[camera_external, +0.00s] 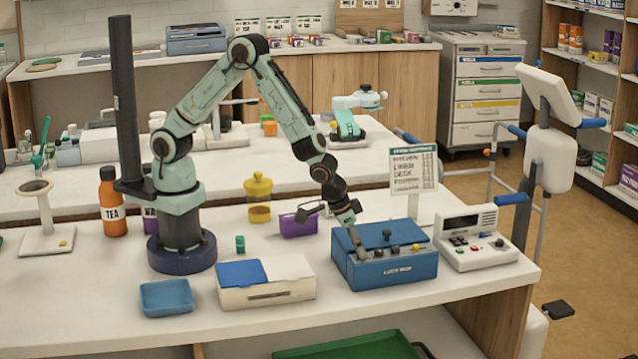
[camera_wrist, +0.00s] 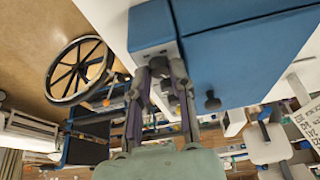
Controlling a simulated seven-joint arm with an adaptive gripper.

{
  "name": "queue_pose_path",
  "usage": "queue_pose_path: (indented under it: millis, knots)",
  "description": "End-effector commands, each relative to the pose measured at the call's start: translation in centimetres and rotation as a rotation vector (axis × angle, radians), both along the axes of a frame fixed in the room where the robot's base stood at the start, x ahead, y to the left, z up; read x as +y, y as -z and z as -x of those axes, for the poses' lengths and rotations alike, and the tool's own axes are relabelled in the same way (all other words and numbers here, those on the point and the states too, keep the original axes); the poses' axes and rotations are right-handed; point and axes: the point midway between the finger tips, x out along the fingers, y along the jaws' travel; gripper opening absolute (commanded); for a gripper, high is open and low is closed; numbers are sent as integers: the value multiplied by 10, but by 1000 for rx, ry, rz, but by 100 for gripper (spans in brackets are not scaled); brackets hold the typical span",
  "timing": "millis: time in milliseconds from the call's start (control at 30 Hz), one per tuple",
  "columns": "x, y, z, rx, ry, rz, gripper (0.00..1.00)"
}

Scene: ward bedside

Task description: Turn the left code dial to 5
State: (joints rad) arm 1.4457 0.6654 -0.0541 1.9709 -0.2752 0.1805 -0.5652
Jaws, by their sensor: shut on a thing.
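The blue lock box (camera_external: 398,271) stands near the front edge of the white counter, with a row of small dials and coloured buttons along its front top strip. My gripper (camera_external: 360,255) reaches down to the left end of that strip. Its fingers are closed on the left code dial, which they hide. In the wrist view the box (camera_wrist: 240,60) fills the upper right, and my gripper (camera_wrist: 160,65) touches a grey patch by its edge. I cannot read the dial's number.
A dark knob (camera_external: 387,235) stands on the box lid. A white device with a display (camera_external: 478,238) is close on the right. A white and blue case (camera_external: 267,285) stands to the left, and a purple container (camera_external: 298,224) is behind.

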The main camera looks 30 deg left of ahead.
Motion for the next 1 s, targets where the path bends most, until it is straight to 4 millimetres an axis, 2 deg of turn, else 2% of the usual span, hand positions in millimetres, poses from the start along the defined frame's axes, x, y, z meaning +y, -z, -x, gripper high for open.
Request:
queue_pose_path:
  millis: [600, 633, 667, 1000]
  knots:
    - [0, 0, 0, 2, 42, -1, 0]
    - [0, 0, 0, 2, 41, -1, 27]
    - [0, 0, 0, 2, 41, -1, 32]
    - [1, 0, 0, 0, 40, -1, 32]
